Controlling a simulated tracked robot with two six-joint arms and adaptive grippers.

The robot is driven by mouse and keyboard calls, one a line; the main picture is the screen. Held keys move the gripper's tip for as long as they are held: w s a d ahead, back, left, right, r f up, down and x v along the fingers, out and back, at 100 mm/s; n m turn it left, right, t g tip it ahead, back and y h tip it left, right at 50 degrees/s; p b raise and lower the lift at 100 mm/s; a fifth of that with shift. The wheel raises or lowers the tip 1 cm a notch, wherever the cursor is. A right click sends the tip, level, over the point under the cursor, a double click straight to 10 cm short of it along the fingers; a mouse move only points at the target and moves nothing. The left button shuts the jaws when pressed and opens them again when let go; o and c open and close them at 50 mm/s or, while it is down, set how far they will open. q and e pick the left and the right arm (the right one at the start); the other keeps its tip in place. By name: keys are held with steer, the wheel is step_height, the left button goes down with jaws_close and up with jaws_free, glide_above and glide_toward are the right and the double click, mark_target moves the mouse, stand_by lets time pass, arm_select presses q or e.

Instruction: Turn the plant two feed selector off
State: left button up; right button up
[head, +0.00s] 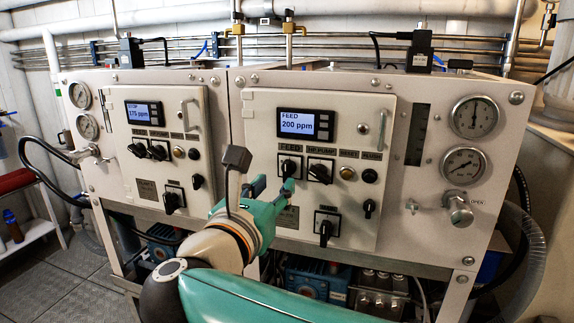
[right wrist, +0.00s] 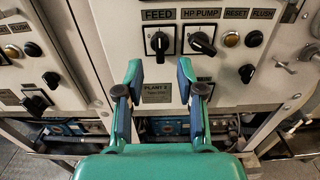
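The plant two feed selector (head: 290,167) is a black knob under the FEED label on the right-hand panel. In the right wrist view the same feed selector (right wrist: 159,43) has its handle about upright. Plant two's display (head: 305,124) reads FEED, 200 ppm. My right gripper (head: 273,187) is just below and left of the selector in the head view. In the right wrist view my right gripper (right wrist: 160,72) is open and empty, with the selector beyond the gap between its fingertips, seemingly not touched. My left gripper is not in view.
The HP pump selector (right wrist: 202,43) sits close to the right of the feed selector. Another black selector (head: 326,227) is lower on the panel. Plant one's panel (head: 151,180) stands to the left, its display (head: 143,113) reading STOP, 175 ppm. Gauges and a valve (head: 458,209) are at right.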

mark_target(287, 172)
steer(key=p+x, duration=0.1)
steer(key=x, duration=0.5)
steer(key=shift+w, duration=0.2)
steer(key=shift+s, duration=0.15)
jaws_close()
steer(key=shift+d, duration=0.1)
